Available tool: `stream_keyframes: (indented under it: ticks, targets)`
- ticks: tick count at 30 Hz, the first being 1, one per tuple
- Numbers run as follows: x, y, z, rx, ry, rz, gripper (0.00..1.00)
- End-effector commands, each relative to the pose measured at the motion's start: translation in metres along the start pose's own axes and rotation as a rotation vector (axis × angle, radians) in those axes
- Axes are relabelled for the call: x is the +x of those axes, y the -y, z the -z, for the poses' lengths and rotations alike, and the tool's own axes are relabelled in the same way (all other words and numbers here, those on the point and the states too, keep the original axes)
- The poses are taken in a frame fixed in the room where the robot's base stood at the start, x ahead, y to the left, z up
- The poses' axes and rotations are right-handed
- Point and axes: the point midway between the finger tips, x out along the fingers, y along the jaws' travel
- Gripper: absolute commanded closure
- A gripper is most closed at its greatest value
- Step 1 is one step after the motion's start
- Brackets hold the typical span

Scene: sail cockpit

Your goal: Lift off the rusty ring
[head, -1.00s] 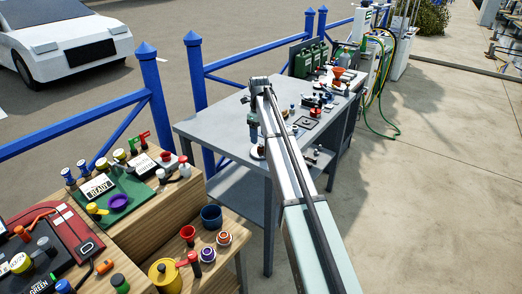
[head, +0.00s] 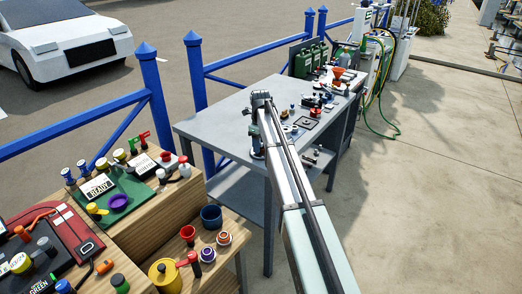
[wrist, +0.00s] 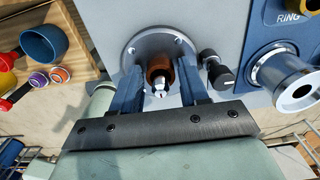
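The rusty ring (wrist: 160,66) is a brown collar seen in the wrist view. It sits around a short post with a pale metal tip (wrist: 160,90), over a round grey flange (wrist: 137,50) with bolts. My gripper (wrist: 160,75) has its two blue fingers on either side of the ring, very close to it. Whether they press on it cannot be told. In the head view my gripper (head: 256,140) points down at the near edge of the grey table (head: 205,125); the ring is hard to make out there.
A black knob (wrist: 220,72) stands just right of the right finger. Further right is a silver cylinder (wrist: 285,75) on a blue plate marked RING (wrist: 285,18). A wooden bench (head: 150,235) with cups and knobs is at the left. Small parts lie further back on the table.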

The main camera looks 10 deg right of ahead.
Motion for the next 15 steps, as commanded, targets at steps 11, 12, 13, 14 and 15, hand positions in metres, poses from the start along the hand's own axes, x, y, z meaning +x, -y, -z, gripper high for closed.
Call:
stream_keyframes:
  ticks: [11, 12, 13, 14, 15]
  targets:
    - [-0.0002, 0.0000, 0.0000, 0.000, 0.000, 0.000, 0.93]
    - [-0.0002, -0.0001, 0.0001, 0.000, 0.000, 0.000, 0.97]
    - [-0.0003, -0.0001, 0.0000, 0.000, 0.000, 0.000, 0.98]
    - [-0.0003, 0.0000, 0.0000, 0.000, 0.000, 0.000, 0.98]
    - [-0.0003, 0.0000, 0.0000, 0.000, 0.000, 0.000, 0.98]
